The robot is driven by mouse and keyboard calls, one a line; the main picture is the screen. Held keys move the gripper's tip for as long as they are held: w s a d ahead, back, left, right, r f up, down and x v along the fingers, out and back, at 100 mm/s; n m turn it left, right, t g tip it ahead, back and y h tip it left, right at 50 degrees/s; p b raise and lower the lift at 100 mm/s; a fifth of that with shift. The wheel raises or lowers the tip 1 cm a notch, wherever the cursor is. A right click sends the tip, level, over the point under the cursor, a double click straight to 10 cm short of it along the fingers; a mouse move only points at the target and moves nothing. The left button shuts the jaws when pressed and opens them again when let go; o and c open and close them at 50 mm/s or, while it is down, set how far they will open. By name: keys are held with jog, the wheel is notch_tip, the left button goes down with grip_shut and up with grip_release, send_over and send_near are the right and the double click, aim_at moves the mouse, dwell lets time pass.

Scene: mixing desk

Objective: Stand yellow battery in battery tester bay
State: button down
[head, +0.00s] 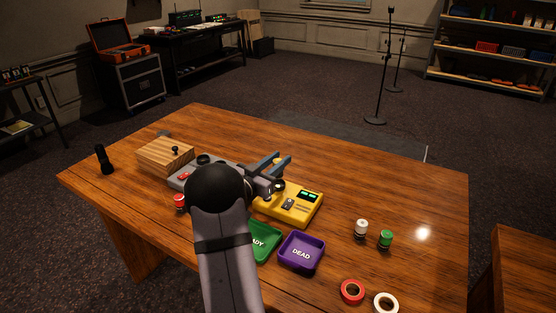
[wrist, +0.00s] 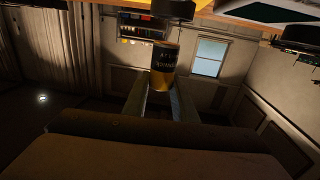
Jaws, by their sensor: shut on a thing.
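The yellow battery (wrist: 164,68), with a black band and lettering, is between the two fingers of my gripper (wrist: 160,98) in the wrist view. My gripper is shut on it. In the head view my gripper (head: 276,165) is over the back left of the yellow battery tester (head: 300,207), near the middle of the table. The tester has a small lit green display and a grey panel on top. My arm and gripper cover its left part, so I cannot make out the bay or how the battery sits relative to it.
A green tray (head: 262,241) and a purple DEAD tray (head: 301,252) lie in front of the tester. A red battery (head: 179,202), white battery (head: 361,228) and green battery (head: 386,239) stand apart. A grey device (head: 183,178) and wooden block (head: 160,158) are left. The back right is clear.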

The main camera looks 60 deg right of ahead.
jog(key=shift+f+b, duration=0.85)
jog(key=shift+f, duration=0.55)
jog(key=shift+f, duration=0.3)
dwell(0.8)
jog(key=shift+r, duration=0.3)
jog(key=shift+r+p, duration=0.3)
jog(key=shift+p, duration=0.1)
jog(key=shift+r+p, duration=0.25)
jog(key=shift+p, duration=0.1)
dwell(3.4)
jog(key=shift+f+b, duration=0.45)
jog(key=shift+f, duration=0.2)
dwell(0.4)
